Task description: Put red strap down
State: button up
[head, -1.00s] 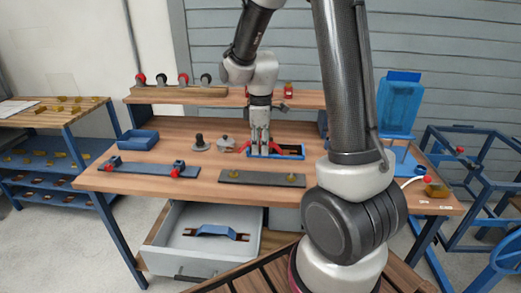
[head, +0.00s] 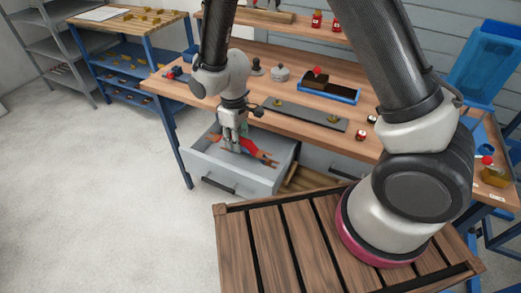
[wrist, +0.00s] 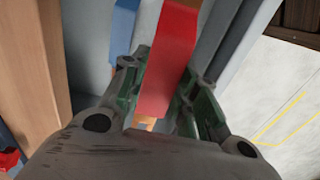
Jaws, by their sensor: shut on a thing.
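My gripper (head: 234,147) is down in the open grey drawer (head: 272,182) under the workbench, shut on the red strap (head: 247,146). In the wrist view the red strap (wrist: 168,60) stands between the green-edged fingers (wrist: 157,103). A blue strap (wrist: 123,28) lies beside and beyond it in the wrist view. In the head view my fingers and the red strap hide most of the blue strap. I cannot tell whether the red strap touches the drawer floor.
On the workbench (head: 200,93) above are a blue tray (head: 343,95) with a dark block, a dark plate (head: 300,119) and grey knobbed parts. A blue-framed side table (head: 120,50) stands at the left. The floor left of the drawer is clear.

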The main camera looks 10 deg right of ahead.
aim_at(237, 165)
jog(key=f, duration=0.7)
jog(key=s+a+f, duration=0.1)
jog(key=f, duration=0.2)
jog(key=shift+f, duration=0.4)
jog(key=o, duration=1)
jog(key=shift+f, duration=0.1)
